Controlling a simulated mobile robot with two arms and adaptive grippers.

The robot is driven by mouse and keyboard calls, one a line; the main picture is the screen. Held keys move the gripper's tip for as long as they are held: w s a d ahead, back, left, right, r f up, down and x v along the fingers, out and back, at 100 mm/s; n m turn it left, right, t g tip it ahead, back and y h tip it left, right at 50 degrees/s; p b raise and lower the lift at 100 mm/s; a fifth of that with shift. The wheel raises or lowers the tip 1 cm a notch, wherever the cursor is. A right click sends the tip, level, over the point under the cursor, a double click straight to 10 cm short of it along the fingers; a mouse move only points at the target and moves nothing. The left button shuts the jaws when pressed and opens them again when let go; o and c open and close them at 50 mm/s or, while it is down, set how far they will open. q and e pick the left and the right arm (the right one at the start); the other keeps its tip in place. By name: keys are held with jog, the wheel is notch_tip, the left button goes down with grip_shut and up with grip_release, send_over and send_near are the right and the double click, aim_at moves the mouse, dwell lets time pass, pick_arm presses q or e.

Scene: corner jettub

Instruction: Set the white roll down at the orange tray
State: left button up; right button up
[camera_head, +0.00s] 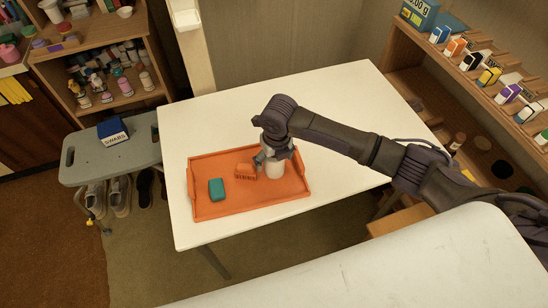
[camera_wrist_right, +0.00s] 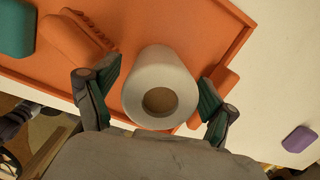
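The white roll (camera_head: 274,171) stands in the right part of the orange tray (camera_head: 240,211), on the white table. In the right wrist view the roll (camera_wrist_right: 150,75) shows its end with the brown core hole. My right gripper (camera_head: 272,155) is over the roll in the head view. In the wrist view its two fingers (camera_wrist_right: 158,96) are spread on either side of the roll, with a narrow orange gap beside the left finger, so it looks open around it. The roll's contact with the tray is partly hidden.
A teal block (camera_head: 216,189) and an orange brush (camera_head: 245,171) lie in the tray, left of the roll. A purple object (camera_wrist_right: 299,139) lies outside the tray in the wrist view. The table's far part (camera_head: 300,95) is clear. Shelves of bottles stand to the right.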

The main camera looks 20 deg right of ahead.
jog(key=shift+r, duration=0.1)
jog(key=r, duration=0.4)
jog(key=s+r, duration=0.1)
jog(key=r, duration=0.7)
jog(key=shift+s+d, duration=0.1)
jog(key=shift+s, duration=0.1)
